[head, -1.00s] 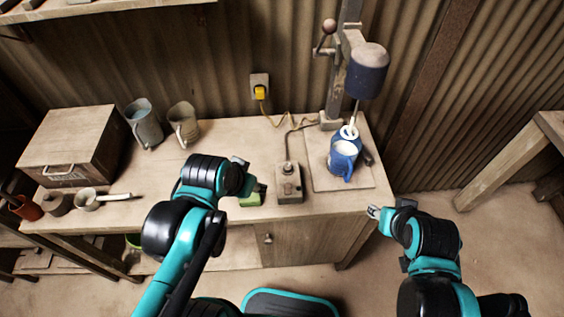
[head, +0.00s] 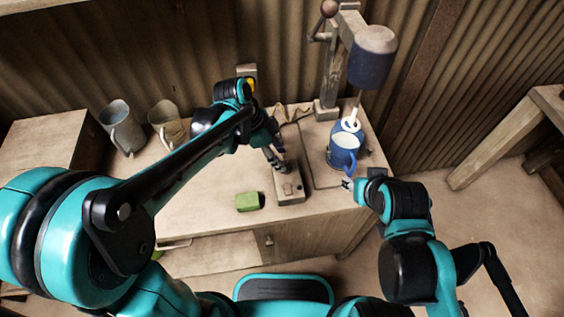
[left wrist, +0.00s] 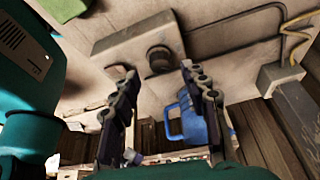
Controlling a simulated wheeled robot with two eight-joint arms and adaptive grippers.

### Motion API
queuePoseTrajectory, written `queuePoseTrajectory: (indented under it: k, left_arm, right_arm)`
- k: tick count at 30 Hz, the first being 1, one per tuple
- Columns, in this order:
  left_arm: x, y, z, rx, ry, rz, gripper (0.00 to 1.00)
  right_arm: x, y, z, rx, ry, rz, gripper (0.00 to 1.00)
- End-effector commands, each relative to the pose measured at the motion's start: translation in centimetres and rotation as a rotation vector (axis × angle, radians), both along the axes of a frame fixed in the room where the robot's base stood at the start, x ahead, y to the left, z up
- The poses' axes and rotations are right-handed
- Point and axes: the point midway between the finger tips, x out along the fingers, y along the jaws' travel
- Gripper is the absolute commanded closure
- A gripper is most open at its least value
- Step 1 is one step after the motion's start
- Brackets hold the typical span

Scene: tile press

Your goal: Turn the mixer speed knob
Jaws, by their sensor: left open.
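The speed knob (left wrist: 159,58) is a short dark cylinder on the grey control box (left wrist: 125,42) in the left wrist view. The box (head: 291,193) also shows in the head view on the bench, with the knob (head: 288,188) on its top. My left gripper (head: 278,161) is over the far part of the box. In the left wrist view its two fingers (left wrist: 158,74) are apart, with the knob framed between and just beyond the tips; I see no contact. The mixer (head: 371,60) stands behind, its shaft reaching down to a blue jug (head: 343,152). My right gripper (head: 347,184) is near the bench's front edge.
A green block (head: 248,202) lies left of the control box. Two metal jugs (head: 120,128) (head: 168,122) and a wooden box (head: 35,150) stand at the left. My left arm spans the bench and hides part of it.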

Motion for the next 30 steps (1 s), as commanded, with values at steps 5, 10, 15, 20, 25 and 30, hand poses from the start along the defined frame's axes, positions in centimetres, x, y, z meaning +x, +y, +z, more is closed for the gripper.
queuePoseTrajectory:
  k: [5,10,15,20,25,30]
  left_arm:
    - [0.0,-1.0,-2.5,0.001,0.000,0.001,0.55]
    - [0.0,-1.2,-3.1,0.001,0.000,0.001,0.55]
    - [0.0,-1.2,-3.1,0.001,0.000,0.002,0.55]
    - [0.0,-1.2,-3.1,0.001,0.000,0.002,0.84]
    - [0.0,-1.2,-3.1,0.001,0.000,0.003,1.00]
    - [0.0,-1.2,-3.0,0.001,0.000,0.013,1.00]
  right_arm:
    - [0.0,0.0,-1.2,0.000,0.000,0.000,0.60]
    - [0.0,0.0,-1.4,0.000,0.000,0.000,0.60]
    - [0.0,0.0,-1.3,0.000,0.000,0.000,0.60]
    - [0.0,0.0,-1.3,0.000,0.000,0.000,0.60]
    - [0.0,0.0,-1.3,0.000,0.000,0.000,0.60]
    - [0.0,0.0,-1.3,0.000,0.000,0.000,0.60]
